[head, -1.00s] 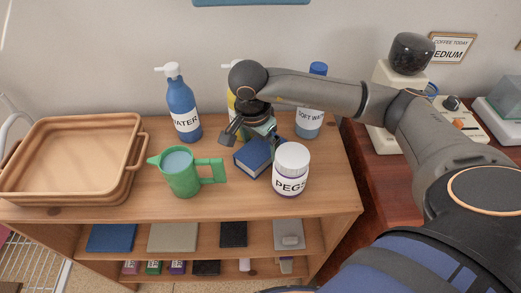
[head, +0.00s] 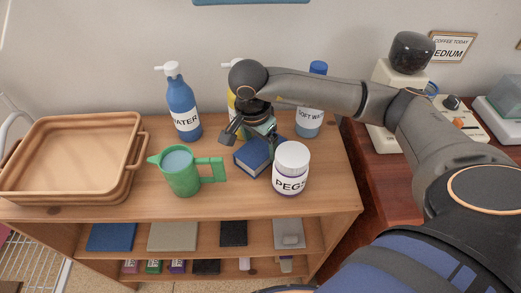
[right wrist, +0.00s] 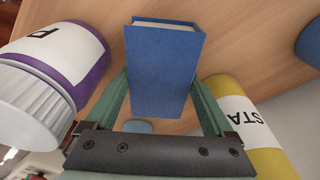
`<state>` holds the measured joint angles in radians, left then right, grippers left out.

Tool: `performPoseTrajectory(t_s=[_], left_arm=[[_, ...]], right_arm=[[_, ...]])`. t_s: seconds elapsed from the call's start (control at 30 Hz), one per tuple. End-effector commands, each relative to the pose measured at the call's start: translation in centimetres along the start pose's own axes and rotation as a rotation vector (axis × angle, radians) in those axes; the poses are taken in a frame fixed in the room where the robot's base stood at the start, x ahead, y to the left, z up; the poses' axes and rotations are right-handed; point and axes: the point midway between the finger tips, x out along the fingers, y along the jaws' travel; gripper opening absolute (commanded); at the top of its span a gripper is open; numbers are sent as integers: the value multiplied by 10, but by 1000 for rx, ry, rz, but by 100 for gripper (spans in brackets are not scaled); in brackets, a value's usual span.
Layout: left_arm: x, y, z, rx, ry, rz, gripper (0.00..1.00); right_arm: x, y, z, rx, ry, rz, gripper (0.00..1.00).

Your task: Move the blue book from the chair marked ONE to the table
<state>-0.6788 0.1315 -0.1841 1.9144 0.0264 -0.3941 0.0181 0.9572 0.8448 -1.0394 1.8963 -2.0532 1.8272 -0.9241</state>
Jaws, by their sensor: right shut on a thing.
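The blue book (head: 254,156) is at the top of a wooden shelf unit (head: 225,200), between a green jug and a white PEGS jar. My right gripper (head: 251,142) comes down from behind and above it. In the right wrist view the book (right wrist: 160,70) stands between the two green fingers (right wrist: 160,90), which are shut on its sides. I cannot tell whether its underside touches the wood. My left gripper is not in view. No chair marked ONE shows.
The green jug (head: 182,172) and the PEGS jar (head: 291,170) stand close on either side. A blue WATER bottle (head: 182,105), a yellow bottle (right wrist: 250,125) and a SOFT WATER bottle (head: 310,115) stand behind. Brown trays (head: 70,160) fill the left. A dark red table (head: 390,185) is at right.

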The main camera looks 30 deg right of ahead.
Motion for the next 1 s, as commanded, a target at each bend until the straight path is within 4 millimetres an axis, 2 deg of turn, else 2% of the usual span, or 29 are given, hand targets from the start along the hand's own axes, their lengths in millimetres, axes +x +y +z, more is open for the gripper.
performPoseTrajectory(t_s=[0.03, 0.1, 0.37, 0.57, 0.77, 1.0], left_arm=[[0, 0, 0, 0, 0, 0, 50], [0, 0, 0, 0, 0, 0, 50], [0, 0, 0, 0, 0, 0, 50], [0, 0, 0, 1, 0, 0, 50], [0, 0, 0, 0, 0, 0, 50], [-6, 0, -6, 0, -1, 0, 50]], right_arm=[[-1, 0, 0, 0, 0, -1, 8], [-1, -1, 0, 0, 0, -3, 0], [-3, -1, 0, 0, 0, -4, 0], [-20, -2, -3, 1, 0, -6, 0], [-59, -2, -9, 2, 1, -10, 0], [-117, -1, -18, 2, 3, -8, 0]])
